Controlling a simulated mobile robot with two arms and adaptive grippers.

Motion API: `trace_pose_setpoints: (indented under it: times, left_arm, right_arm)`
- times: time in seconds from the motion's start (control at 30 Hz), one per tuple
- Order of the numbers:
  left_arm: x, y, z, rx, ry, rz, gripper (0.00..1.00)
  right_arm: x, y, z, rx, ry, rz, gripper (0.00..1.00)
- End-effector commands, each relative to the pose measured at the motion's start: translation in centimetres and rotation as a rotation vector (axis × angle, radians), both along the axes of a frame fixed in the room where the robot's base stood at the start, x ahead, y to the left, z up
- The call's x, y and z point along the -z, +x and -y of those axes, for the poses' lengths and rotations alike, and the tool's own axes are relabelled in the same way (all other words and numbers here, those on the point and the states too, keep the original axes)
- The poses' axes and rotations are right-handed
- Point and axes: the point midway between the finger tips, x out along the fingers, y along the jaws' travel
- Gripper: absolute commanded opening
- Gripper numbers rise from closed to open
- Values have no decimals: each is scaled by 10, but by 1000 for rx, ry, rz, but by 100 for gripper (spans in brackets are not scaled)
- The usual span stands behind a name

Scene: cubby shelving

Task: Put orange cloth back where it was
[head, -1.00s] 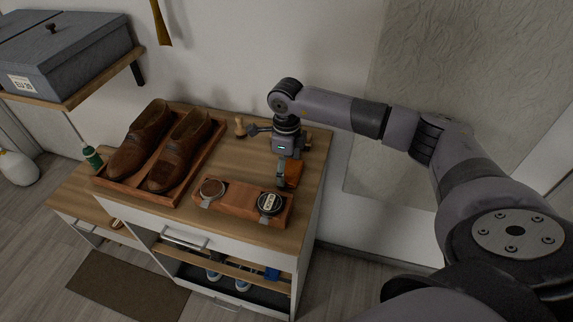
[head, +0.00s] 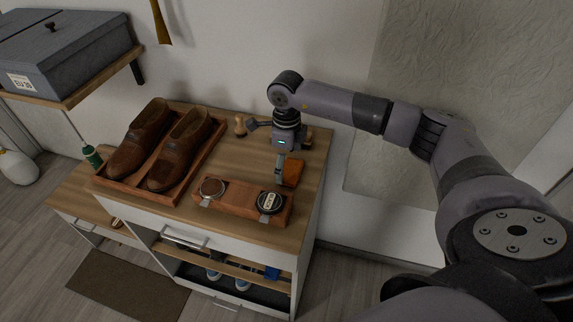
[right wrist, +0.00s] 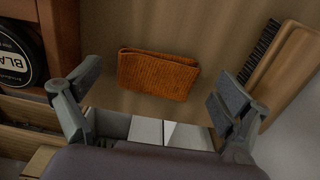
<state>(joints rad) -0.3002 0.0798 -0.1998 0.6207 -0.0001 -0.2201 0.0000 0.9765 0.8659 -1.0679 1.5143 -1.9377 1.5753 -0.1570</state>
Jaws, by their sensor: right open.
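The folded orange cloth (head: 294,172) lies on the wooden top of the cabinet, right of the shoes and behind the tray of tins. In the right wrist view the cloth (right wrist: 157,73) lies between the two spread fingers, with a clear gap on both sides. My right gripper (head: 281,172) points down just above and beside the cloth. It is open and empty; its spread fingers also show in the right wrist view (right wrist: 158,88). My left gripper is not in view.
A wooden tray (head: 236,194) with a black tin (head: 270,202) and another round tin (head: 212,188) lies in front of the cloth. Brown shoes (head: 180,150) stand in a tray at left. A wooden brush (right wrist: 288,68) lies right of the cloth. The wall is behind.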

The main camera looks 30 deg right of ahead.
Motion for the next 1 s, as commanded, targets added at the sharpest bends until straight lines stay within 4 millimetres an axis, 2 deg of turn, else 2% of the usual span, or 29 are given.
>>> trace_pose_setpoints:
  times: [0.3, 0.5, 0.7, 1.0]
  left_arm:
    - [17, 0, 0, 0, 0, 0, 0]
    - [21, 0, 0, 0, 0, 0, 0]
    - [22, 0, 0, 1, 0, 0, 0]
    - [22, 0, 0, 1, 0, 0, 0]
  right_arm:
    - [-67, 1, 0, -1, -1, 5, 95]
    - [-97, 1, 0, -1, -1, 2, 95]
    - [-107, 0, 0, -2, -1, -1, 95]
    - [-108, 0, 0, -1, -1, -1, 95]
